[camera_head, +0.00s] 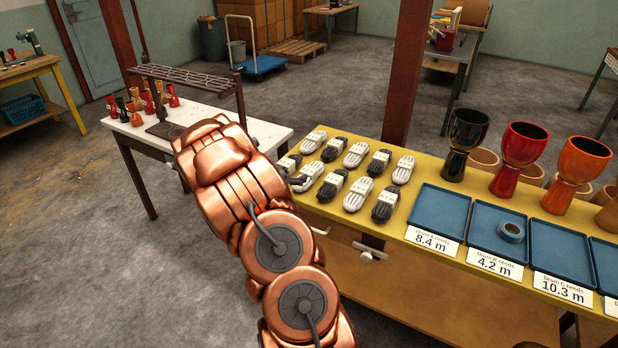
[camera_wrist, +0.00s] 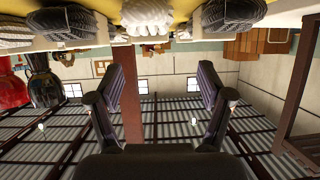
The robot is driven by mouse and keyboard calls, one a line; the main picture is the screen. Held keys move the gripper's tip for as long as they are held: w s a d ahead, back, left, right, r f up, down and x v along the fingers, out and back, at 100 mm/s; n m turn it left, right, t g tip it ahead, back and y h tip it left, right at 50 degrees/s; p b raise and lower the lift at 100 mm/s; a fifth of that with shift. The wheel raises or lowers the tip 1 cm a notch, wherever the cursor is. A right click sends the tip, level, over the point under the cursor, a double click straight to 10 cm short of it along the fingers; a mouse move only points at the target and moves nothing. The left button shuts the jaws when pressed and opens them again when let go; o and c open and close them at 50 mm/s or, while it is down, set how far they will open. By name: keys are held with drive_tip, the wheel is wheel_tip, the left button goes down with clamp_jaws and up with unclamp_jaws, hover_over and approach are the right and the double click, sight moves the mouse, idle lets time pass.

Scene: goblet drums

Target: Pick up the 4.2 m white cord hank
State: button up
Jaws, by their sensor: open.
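White and black cord hanks with small labels lie in rows on the yellow table. White ones include a back-left hank (camera_head: 314,141), a back-middle hank (camera_head: 356,154), a back-right hank (camera_head: 403,169) and a front hank (camera_head: 358,194). The label writing is too small to read, so I cannot tell which white hank is 4.2 m. In the wrist view, which looks upside down, a white hank (camera_wrist: 147,14) shows at the top between dark hanks. My gripper (camera_wrist: 162,82) is open and empty, apart from the hanks. In the head view my copper arm hides it.
Blue trays, one marked 4.2 m (camera_head: 480,232) with a blue tape roll (camera_head: 511,231) in it, lie right of the hanks. Black (camera_head: 466,135), red (camera_head: 522,150) and orange (camera_head: 580,165) goblet drums stand behind. A brown post (camera_head: 408,75) rises behind the table.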

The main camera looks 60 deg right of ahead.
sight(307, 173)
drive_tip(key=shift+s+d+f+g, duration=0.2)
drive_tip(key=shift+s+d+g, duration=0.2)
drive_tip(key=shift+s+d, duration=0.2)
drive_tip(key=shift+d+f, duration=0.1)
drive_tip(key=shift+d, duration=0.2)
drive_tip(key=shift+f+p+x, duration=0.15)
drive_tip(key=shift+p+x, duration=0.35)
drive_tip(key=shift+x, duration=1.25)
drive_tip(key=shift+f+p+x, duration=0.15)
drive_tip(key=shift+p+x, duration=0.35)
drive_tip(key=shift+x, duration=1.25)
drive_tip(key=shift+w+a, duration=0.15)
drive_tip(key=shift+c, duration=0.3)
drive_tip(key=c, duration=1.2)
